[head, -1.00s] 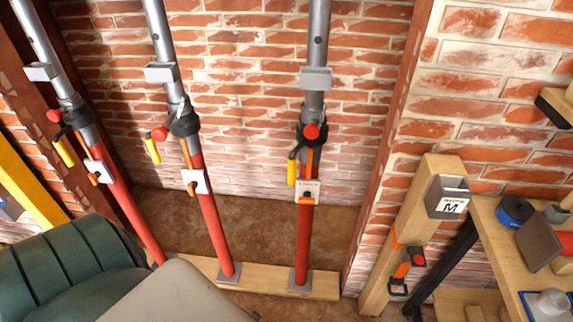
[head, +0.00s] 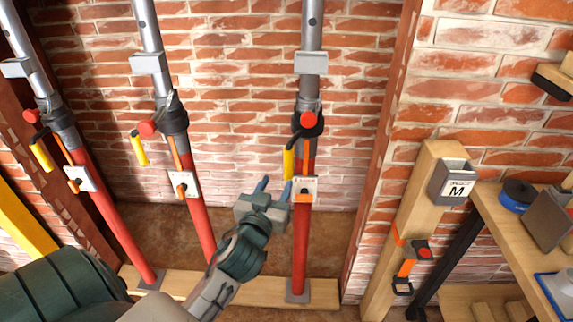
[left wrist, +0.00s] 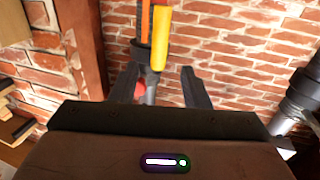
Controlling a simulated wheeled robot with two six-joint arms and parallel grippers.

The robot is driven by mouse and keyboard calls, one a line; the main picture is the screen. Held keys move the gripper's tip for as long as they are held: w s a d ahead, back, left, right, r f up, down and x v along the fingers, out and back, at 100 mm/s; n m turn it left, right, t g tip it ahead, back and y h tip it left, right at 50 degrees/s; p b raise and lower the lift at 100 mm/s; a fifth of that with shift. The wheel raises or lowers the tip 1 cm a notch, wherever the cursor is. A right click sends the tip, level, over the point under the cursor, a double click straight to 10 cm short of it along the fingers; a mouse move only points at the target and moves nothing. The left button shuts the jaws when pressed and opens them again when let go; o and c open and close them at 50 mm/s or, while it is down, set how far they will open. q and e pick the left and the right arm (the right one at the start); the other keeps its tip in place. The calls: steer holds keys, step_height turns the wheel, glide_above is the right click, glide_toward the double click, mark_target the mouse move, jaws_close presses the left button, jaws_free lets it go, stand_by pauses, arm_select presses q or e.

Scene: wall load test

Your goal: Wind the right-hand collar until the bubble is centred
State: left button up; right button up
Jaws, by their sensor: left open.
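The right-hand prop has a grey upper tube, a red lower tube (head: 301,245) and a black collar (head: 308,124) with a red knob (head: 307,119). A yellow handle (head: 288,163) hangs from the collar's left side. My left gripper (head: 275,187) is open and empty, just below that handle and left of the prop's white plate (head: 304,184). In the left wrist view a yellow handle (left wrist: 160,40) stands beyond and between the open fingers (left wrist: 160,88); contact cannot be told. No bubble can be made out. My right gripper is out of view.
Two similar props (head: 193,215) (head: 105,210) stand to the left. A wooden sole plate (head: 262,291) runs under the props, against a brick wall. At right are a wooden post (head: 413,215) with a grey box marked M (head: 453,182) and a shelf with a blue roll (head: 517,196).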

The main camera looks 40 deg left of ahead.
mark_target(287, 164)
arm_select(q)
steer(key=p+x, duration=0.2)
steer(key=x, duration=0.7)
steer(key=shift+w+a, duration=0.1)
steer(key=shift+w, duration=0.2)
steer(key=shift+w+a+f, duration=0.1)
steer(key=shift+w+a, duration=0.05)
steer(key=shift+w, duration=0.3)
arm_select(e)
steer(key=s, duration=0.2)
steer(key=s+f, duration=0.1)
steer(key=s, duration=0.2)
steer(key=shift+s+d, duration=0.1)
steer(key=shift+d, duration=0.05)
arm_select(q)
jaws_close()
